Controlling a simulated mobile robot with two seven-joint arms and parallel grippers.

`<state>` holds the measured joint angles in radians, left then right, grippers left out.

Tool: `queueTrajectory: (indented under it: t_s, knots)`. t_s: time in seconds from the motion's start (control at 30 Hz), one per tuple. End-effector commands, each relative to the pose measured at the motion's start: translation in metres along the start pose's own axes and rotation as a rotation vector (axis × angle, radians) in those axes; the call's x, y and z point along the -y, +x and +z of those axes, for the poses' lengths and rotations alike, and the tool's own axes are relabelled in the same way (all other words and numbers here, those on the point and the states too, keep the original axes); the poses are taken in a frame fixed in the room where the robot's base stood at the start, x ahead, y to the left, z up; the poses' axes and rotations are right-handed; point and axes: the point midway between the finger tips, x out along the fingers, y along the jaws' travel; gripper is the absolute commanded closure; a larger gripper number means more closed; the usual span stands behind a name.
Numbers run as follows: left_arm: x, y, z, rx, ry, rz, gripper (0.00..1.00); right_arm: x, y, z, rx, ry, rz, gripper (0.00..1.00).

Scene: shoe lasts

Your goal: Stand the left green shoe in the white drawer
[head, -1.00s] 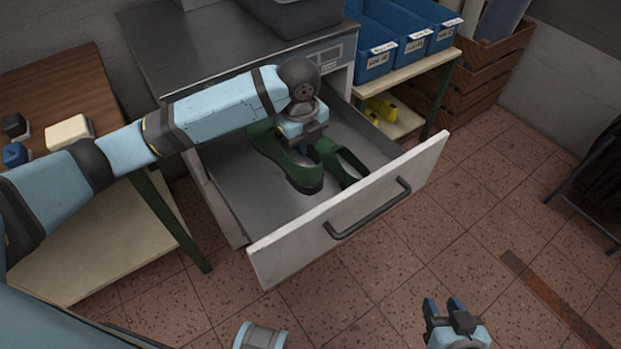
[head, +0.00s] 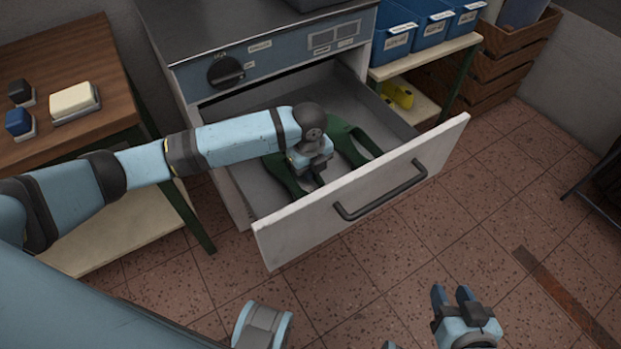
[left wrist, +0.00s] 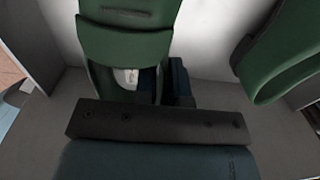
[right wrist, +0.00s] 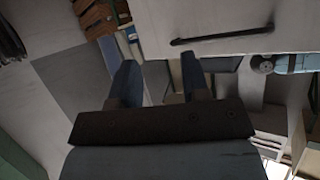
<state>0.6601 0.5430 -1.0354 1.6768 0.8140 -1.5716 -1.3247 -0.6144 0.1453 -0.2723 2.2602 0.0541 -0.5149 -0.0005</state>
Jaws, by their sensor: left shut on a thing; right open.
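Two green shoes lie inside the open white drawer (head: 360,190). My left gripper (head: 318,176) is down inside the drawer, shut on the wall of the left-hand green shoe (head: 284,176). That shoe also shows in the left wrist view (left wrist: 125,45), with its opening beside the blue fingers. My arm hides part of it, and I cannot tell whether its sole fully rests on the drawer floor. The other green shoe (head: 350,140) is just to the right, apart from it in the left wrist view (left wrist: 285,55). My right gripper (head: 455,297) is open and empty, in front of the drawer.
The grey-topped cabinet (head: 230,35) with a black knob stands behind the drawer. A wooden table (head: 85,75) with blocks is at the left. Blue bins (head: 395,40) and wooden crates (head: 500,60) stand at the right. The tiled floor in front is clear.

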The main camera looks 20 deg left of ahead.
Motion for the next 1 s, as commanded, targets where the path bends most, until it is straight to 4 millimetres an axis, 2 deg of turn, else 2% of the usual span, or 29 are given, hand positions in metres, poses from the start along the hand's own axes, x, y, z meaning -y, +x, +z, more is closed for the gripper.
queueTrajectory:
  t_s: [0.1,0.2,0.4,0.57,0.6,0.7,1.0]
  knots:
    - [-0.001,0.021,-0.001,-0.002,-0.001,0.001,1.0,-0.001,0.003,0.006,-0.003,0.004,-0.001,0.57]
    - [-0.001,0.034,0.0,0.0,-0.001,0.001,1.0,0.003,0.004,-0.001,-0.04,0.009,-0.011,0.57]
    - [-0.001,0.035,0.0,0.0,0.0,-0.001,1.0,0.004,0.003,-0.024,-0.096,-0.001,-0.021,0.57]
    - [-0.001,0.037,-0.001,0.0,0.0,0.0,1.0,0.004,0.004,-0.023,-0.092,-0.003,-0.02,0.57]
    - [-0.002,0.038,-0.001,0.0,0.0,0.0,0.82,0.003,0.004,-0.021,-0.085,-0.003,-0.019,0.57]
    - [-0.002,0.038,-0.001,0.0,0.0,0.0,0.64,0.004,0.004,-0.017,-0.075,0.0,-0.019,0.57]
    - [-0.001,0.036,0.0,0.0,0.0,0.0,0.64,0.006,0.004,-0.01,-0.065,0.014,-0.017,0.57]
